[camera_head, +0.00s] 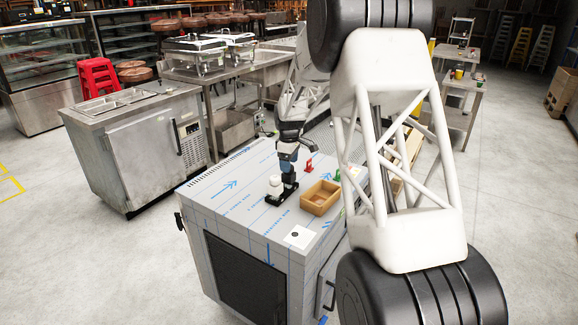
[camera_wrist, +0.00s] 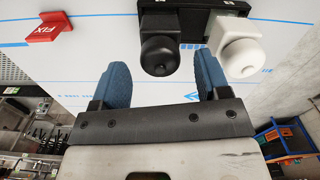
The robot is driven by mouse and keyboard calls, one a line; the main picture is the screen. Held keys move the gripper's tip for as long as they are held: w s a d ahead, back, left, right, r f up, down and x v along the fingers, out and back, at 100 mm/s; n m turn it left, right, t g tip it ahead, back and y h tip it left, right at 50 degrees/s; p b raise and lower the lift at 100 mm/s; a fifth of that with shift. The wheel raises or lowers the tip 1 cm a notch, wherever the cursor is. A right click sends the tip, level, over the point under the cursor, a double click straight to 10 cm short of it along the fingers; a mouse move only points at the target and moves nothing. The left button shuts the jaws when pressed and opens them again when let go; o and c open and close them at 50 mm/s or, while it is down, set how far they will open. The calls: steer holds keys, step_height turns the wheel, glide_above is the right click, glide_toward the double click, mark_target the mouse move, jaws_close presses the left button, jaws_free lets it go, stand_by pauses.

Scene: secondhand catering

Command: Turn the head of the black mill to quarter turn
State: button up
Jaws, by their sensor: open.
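The black mill (camera_wrist: 160,40) has a dark round head and stands beside the white mill (camera_wrist: 238,50) on a black holder (camera_wrist: 196,22). My gripper (camera_wrist: 161,68) has blue fingers, open, one on each side of the black mill's head in the wrist view, with visible gaps on both sides. Whether the fingers are level with the head is unclear. In the head view, my gripper (camera_head: 288,176) points down over the holder (camera_head: 281,199), just right of the white mill (camera_head: 274,185). There it largely hides the black mill.
A red FIX marker (camera_head: 309,164) stands behind the holder. A tan tray (camera_head: 320,198) and a green piece (camera_head: 337,176) are to the right. A white card with a dark dot (camera_head: 299,236) lies near the front edge. The left of the worktop (camera_head: 225,205) is clear.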

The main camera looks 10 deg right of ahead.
steer(key=shift+f, duration=0.7)
steer(key=c, duration=0.9)
